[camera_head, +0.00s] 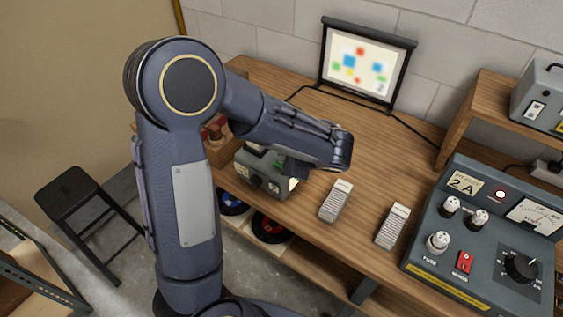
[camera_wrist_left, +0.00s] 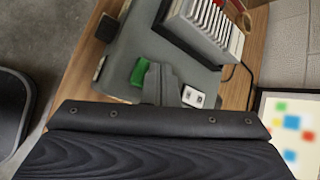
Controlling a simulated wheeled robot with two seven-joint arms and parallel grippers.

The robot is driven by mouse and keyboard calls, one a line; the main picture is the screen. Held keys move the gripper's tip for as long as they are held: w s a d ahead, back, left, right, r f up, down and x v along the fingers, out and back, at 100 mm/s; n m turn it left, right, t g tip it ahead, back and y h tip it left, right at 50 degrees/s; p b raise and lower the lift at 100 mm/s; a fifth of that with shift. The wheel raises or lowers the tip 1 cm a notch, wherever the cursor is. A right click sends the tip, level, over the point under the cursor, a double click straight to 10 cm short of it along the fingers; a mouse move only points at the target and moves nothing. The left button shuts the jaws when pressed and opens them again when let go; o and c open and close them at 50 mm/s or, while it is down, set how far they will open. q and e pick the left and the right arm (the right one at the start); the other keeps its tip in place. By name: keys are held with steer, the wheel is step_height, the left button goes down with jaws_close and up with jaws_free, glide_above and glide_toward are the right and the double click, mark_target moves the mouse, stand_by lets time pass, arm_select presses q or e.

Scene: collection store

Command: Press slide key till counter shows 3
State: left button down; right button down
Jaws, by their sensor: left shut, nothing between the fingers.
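The slide projector (camera_head: 254,181) is a grey box on the wooden bench, partly hidden by my left arm. In the left wrist view its grey top (camera_wrist_left: 125,50) carries a green key (camera_wrist_left: 139,72), a small white plate with dark marks (camera_wrist_left: 193,97) and a tray of white slides (camera_wrist_left: 207,25). My left gripper (camera_head: 290,168) is shut and empty, pointing down over the projector. Its fingertips (camera_wrist_left: 158,72) are right beside the green key; I cannot tell whether they touch it. I cannot read a counter. The screen (camera_head: 362,62) shows blurred coloured squares. My right gripper is out of view.
Two slide trays (camera_head: 336,201) (camera_head: 393,226) lie on the bench right of the projector. A grey meter unit (camera_head: 425,245) with knobs and a red switch stands at the right. Reels (camera_head: 270,228) lie on a lower shelf. A black stool (camera_head: 68,192) stands at left.

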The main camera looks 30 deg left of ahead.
arm_select(q)
steer(key=shift+f+b, duration=0.45)
steer(key=shift+b, duration=0.05)
stand_by(0.3)
steer(key=shift+r, duration=0.1)
steer(key=shift+r+p, duration=0.6)
steer(key=shift+r, duration=0.15)
steer(key=shift+r+p, duration=1.85)
steer(key=shift+r, duration=0.75)
